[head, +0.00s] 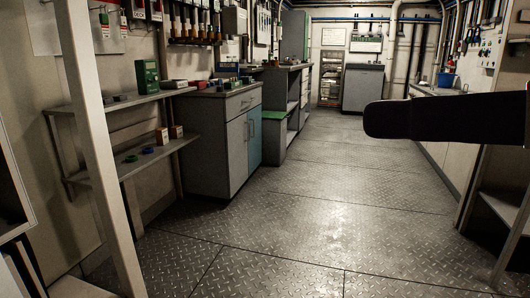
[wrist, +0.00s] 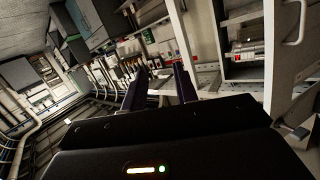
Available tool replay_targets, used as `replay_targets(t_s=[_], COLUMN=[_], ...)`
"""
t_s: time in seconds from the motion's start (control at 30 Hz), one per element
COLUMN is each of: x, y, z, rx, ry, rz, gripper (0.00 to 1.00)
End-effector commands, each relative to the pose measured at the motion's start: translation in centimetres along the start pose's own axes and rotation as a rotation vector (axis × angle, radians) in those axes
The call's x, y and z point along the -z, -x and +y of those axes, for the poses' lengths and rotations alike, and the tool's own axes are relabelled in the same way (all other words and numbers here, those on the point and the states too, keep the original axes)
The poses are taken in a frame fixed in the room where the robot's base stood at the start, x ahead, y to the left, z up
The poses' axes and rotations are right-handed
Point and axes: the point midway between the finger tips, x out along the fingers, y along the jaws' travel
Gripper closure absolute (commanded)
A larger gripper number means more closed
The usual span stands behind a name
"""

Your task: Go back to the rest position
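My gripper (wrist: 161,80) shows in the wrist view with its two dark fingers apart and nothing between them. The wrist view is tilted, with shelves and wall items beyond the fingers. In the head view a dark part of my arm reaches in from the right edge at mid-height, over the aisle. The gripper's fingertips cannot be made out in the head view.
A grey cabinet (head: 222,140) stands left of the aisle. Left wall shelves (head: 135,165) hold a green box (head: 147,76) and small items. A pale post (head: 92,130) rises at near left. A bench with a blue bucket (head: 446,80) is at right. The metal floor (head: 300,210) is clear.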

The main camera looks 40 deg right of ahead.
Motion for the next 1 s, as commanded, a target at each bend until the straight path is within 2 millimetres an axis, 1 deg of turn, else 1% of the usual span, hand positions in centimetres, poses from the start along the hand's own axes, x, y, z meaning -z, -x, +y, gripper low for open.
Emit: replay_targets(t_s=[0.03,0.07,0.17,0.2,0.27,0.3,0.37,0.4,0.47,0.5,0.6,0.7,0.77,0.83,1.0], x=[0.0,-0.2,-1.5,-2.4,-4.2,-5.8,-8.8,-11.1,-14.5,-16.7,-21.5,-24.8,-25.9,-26.6,-26.7], y=[-2.1,-3.3,-8.0,-10.3,-14.0,-16.5,-19.9,-21.9,-24.1,-25.2,-26.7,-27.1,-27.2,-27.3,-27.3], z=[0.3,0.4,0.9,0.9,0.9,0.8,0.4,0.1,-0.4,-0.8,-1.3,-1.5,-1.6,-1.6,-1.6], rx=[0.004,0.005,0.005,0.003,-0.003,-0.01,-0.023,-0.033,-0.048,-0.057,-0.076,-0.087,-0.09,-0.093,-0.094], ry=[-0.015,-0.025,-0.053,-0.062,-0.073,-0.075,-0.068,-0.057,-0.034,-0.013,0.036,0.076,0.091,0.099,0.099], rz=[-0.044,-0.068,-0.167,-0.218,-0.305,-0.37,-0.469,-0.532,-0.62,-0.671,-0.773,-0.834,-0.854,-0.864,-0.865], gripper=[0.71,0.71,0.71,0.71,0.71,0.71,0.71,0.71,0.71,0.71,0.71,0.71,0.71,0.71,0.71])
